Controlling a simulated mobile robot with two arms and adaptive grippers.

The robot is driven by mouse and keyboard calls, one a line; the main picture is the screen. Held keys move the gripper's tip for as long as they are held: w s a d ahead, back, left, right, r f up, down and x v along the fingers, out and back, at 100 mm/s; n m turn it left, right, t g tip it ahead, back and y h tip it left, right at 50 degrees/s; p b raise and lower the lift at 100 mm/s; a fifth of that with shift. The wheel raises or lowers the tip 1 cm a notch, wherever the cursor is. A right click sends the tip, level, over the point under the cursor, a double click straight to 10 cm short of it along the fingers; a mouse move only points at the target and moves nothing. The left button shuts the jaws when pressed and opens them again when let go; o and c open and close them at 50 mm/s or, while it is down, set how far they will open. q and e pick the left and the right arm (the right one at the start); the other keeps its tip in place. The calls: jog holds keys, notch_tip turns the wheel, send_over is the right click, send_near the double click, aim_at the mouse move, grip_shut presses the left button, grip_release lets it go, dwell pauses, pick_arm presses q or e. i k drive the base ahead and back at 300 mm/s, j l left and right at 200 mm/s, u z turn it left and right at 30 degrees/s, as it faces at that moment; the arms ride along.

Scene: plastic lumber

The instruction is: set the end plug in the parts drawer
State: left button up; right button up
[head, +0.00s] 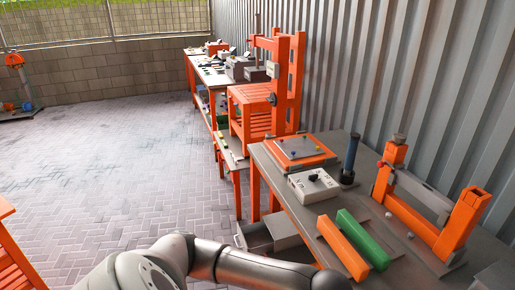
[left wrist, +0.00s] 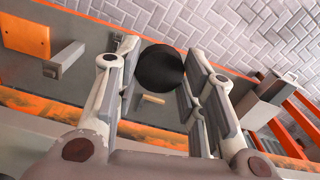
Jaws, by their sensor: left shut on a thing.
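The end plug (left wrist: 160,68) looks like a black round piece. In the left wrist view it sits between the fingers of my left gripper (left wrist: 161,50), which is shut on it. In the head view my left arm reaches right across the bottom edge, and its gripper is out of the picture. A grey open drawer (head: 257,238), which looks like the parts drawer, juts out below the near table's left edge, partly behind my arm. Its inside is hard to make out. My right gripper is in neither view.
The near table (head: 287,197) carries an orange bar (head: 343,245), a green bar (head: 362,238), a white box (head: 313,185), a dark upright cylinder (head: 350,158) and an orange frame (head: 410,216). A corrugated wall (head: 350,70) stands behind. The paved floor (head: 120,160) at left is clear.

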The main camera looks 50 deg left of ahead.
aim_at(256, 243)
jog(key=j, duration=0.65)
jog(key=i+j, duration=0.1)
jog(key=j, duration=0.55)
